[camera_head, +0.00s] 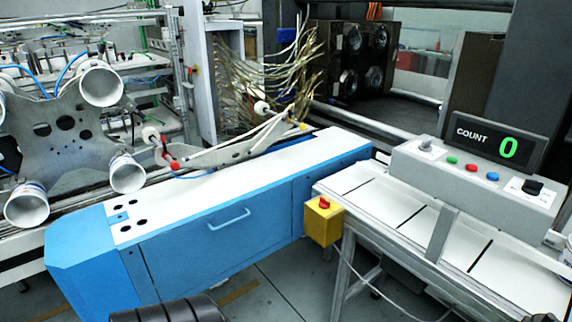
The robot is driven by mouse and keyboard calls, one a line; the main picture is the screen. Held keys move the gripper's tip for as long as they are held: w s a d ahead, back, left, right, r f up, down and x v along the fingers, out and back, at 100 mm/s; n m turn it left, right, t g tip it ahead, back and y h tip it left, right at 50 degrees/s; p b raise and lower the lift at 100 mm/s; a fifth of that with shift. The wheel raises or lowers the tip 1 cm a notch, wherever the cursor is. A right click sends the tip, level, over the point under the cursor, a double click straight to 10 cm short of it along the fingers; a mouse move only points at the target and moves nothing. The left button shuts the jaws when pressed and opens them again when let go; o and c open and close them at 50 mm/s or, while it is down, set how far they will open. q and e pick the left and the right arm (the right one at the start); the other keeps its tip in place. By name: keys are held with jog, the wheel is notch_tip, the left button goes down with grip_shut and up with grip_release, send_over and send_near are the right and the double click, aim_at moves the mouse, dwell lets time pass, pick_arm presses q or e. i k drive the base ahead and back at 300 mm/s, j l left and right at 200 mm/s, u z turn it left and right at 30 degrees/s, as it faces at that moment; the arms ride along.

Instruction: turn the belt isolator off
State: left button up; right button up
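A yellow box (323,226) with a red knob (324,203) on top is fixed at the near left end of the conveyor table; it looks like an isolator switch. I cannot read its position. A grey control panel (470,176) stands behind the table's belt. It carries a small grey knob, green, red and blue buttons, and a black switch (533,187) on a white plate at its right end. Neither gripper can be made out. Dark rounded parts at the bottom edge, left of centre and at far right, seem to be my own arms.
A black display (499,141) reads COUNT 0. The white belt (400,215) has dark cross lines and a grey bracket (442,233) at its near edge. A blue cabinet (215,250) with a white top stands left of the yellow box. A cable hangs below the table. Floor shows between them.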

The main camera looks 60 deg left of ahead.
aim_at(324, 203)
jog(key=u, duration=1.55)
